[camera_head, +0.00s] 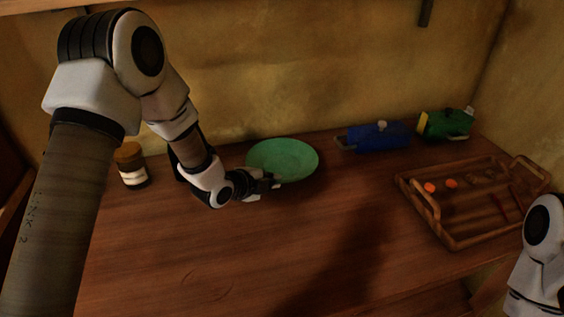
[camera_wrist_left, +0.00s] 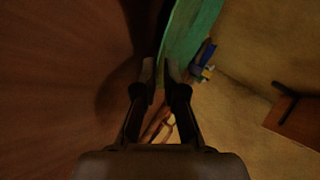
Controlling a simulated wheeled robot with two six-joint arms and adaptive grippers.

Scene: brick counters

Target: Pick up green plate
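The green plate (camera_head: 283,158) is at the back of the brown counter, near the wall. In the head view its far rim overlaps the wall. My left gripper (camera_head: 273,182) is at the plate's near left rim. In the left wrist view the plate (camera_wrist_left: 192,28) shows as a green strip running to the fingertips (camera_wrist_left: 160,68). The fingers are close together, one on each side of the rim, and look shut on it. A dark shadow lies on the counter beside the plate. I cannot tell whether its underside touches the counter. The right gripper is not in view.
A blue container (camera_head: 378,137) and a green container (camera_head: 445,124) stand by the wall. A wooden tray (camera_head: 457,240) holding small orange things is at right. The front middle counter is clear.

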